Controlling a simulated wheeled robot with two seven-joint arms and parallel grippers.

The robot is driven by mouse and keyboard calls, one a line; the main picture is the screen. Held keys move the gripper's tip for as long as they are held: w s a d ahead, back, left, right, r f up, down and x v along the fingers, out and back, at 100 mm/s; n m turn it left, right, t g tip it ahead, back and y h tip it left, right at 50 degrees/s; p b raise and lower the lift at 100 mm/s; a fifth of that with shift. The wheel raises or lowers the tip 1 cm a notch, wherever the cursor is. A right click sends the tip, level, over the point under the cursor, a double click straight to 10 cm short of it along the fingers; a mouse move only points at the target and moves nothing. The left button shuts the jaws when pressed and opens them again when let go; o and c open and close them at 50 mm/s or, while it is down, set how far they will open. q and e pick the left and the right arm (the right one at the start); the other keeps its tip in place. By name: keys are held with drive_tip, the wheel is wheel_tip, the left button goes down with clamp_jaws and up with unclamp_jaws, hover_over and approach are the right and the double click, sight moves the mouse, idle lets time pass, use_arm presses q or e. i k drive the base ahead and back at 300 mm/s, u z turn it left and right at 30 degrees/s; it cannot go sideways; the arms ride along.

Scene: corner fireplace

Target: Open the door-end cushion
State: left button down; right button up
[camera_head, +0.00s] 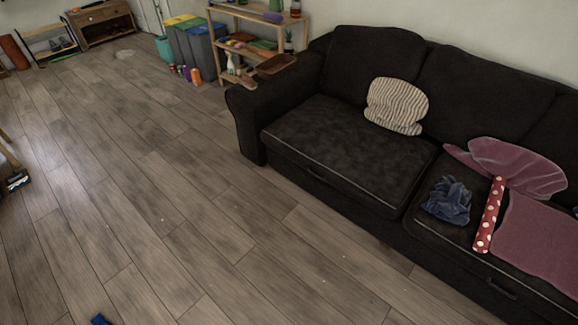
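The dark sofa (247,127) stands along the right wall. Its left seat cushion (335,150), the one nearer the white door (150,14) at the back, lies flat and closed, with light piping along its front edge. A striped pillow (397,106) rests at the back of this cushion, against the backrest. Neither of my grippers can be made out in the head view.
The right seat (415,222) bears a blue crumpled cloth (447,200), a red dotted roll (489,215) and pink fabric (540,240). A wooden shelf (262,18) and bins (200,48) stand beyond the sofa's left arm. The floor before the sofa is mostly clear.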

sight(381, 169)
drive_tip(key=z, duration=0.3)
drive_tip(key=i, duration=0.75)
drive_tip(key=z, duration=0.85)
drive_tip(key=i, duration=0.25)
drive_tip(key=z, duration=0.3)
